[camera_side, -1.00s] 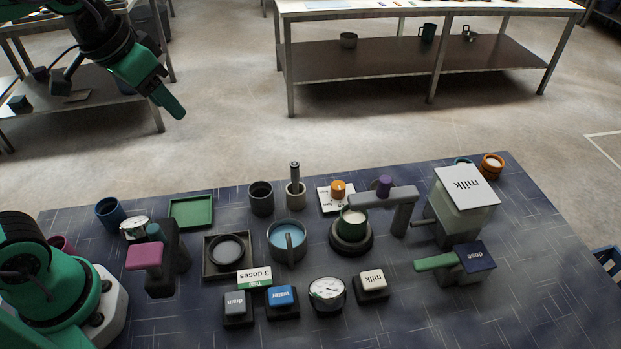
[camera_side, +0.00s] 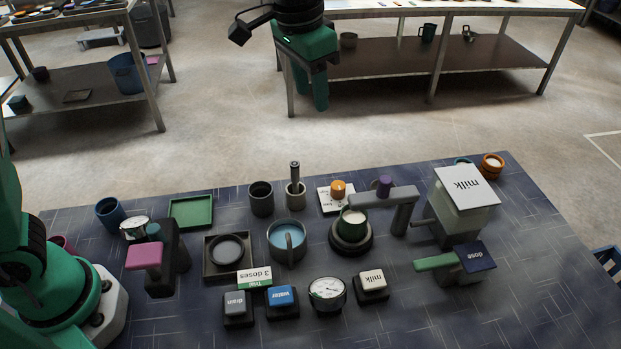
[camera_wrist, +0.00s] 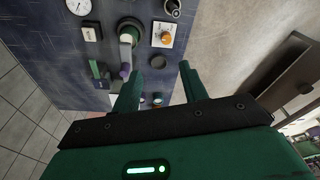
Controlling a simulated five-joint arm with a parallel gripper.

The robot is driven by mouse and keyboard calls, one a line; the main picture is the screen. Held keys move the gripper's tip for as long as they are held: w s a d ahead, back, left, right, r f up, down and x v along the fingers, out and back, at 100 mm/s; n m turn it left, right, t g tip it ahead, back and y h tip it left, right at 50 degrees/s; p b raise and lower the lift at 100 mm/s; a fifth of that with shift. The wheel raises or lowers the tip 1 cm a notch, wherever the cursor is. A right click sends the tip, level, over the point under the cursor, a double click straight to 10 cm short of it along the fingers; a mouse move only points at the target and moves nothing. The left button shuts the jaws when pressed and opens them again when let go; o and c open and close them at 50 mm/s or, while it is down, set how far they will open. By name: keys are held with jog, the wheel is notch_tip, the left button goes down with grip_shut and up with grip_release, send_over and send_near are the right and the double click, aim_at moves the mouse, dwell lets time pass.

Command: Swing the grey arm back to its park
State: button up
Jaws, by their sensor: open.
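The grey arm (camera_side: 399,195) stands on the right half of the blue table and reaches left from its post. The arm's left end is at the rim of a green cup (camera_side: 352,230) with white contents, on a dark round base. My gripper (camera_side: 314,104) is open and empty, high up and beyond the table's far edge in the side view. In the wrist view its fingers (camera_wrist: 158,80) are apart. No marked park is readable.
A milk box (camera_side: 462,195) stands right of the grey arm, with a dose lever (camera_side: 437,263) in front. An orange knob on a white card (camera_side: 338,188) is left of it. A blue pot (camera_side: 287,240) and milk button (camera_side: 372,282) are near.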

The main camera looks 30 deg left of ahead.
jog(key=m+g, duration=0.2)
send_over(386, 179)
jog(key=shift+y, duration=0.4)
notch_tip(386, 179, down, 8)
jog(key=shift+f, duration=0.15)
jog(key=shift+f, duration=3.75)
grip_shut()
